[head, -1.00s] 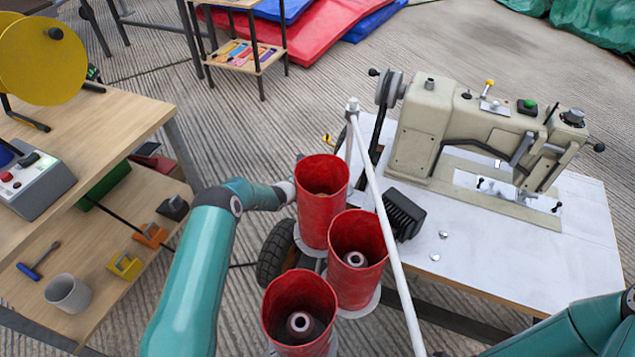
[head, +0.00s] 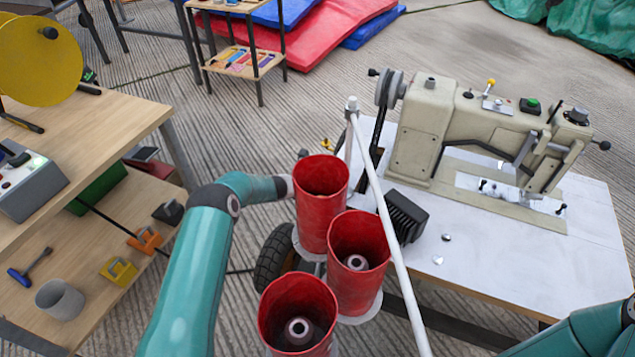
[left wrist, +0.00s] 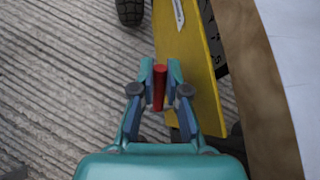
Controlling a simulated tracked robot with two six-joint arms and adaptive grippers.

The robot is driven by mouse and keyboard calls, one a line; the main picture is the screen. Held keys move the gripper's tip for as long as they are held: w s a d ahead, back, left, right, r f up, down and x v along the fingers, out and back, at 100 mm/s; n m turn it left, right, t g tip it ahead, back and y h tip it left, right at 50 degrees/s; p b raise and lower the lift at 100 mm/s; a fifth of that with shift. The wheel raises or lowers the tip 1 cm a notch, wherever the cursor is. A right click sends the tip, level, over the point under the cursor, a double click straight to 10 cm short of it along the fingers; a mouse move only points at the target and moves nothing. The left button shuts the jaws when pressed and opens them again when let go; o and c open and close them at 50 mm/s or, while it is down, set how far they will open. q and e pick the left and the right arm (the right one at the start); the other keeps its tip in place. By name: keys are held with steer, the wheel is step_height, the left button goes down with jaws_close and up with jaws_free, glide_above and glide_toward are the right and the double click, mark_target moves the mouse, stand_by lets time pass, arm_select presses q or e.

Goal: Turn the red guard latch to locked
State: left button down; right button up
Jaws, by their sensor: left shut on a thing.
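The red guard latch (left wrist: 159,85) is a small red bar in the left wrist view, in front of a yellow panel (left wrist: 195,70) with dark lettering and a white pointer-like mark. My left gripper (left wrist: 160,88) is shut on the red latch, with one finger on each side of it. In the head view my left gripper is hidden behind the red cylinders, and the latch does not show. My right gripper is out of view; only part of my right arm shows at the lower right.
A sewing machine (head: 470,135) stands on a white-topped table (head: 480,255). Three red open cylinders (head: 322,205) and a white slanted rod (head: 385,225) stand left of it. A wooden bench (head: 95,145) is at the left. Ribbed floor lies between.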

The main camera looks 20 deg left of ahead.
arm_select(q)
steer(key=c, duration=1.5)
jaws_free()
steer(key=shift+o, duration=0.2)
steer(key=v, duration=1.1)
steer(key=shift+s+r, duration=0.2)
steer(key=shift+s, duration=0.15)
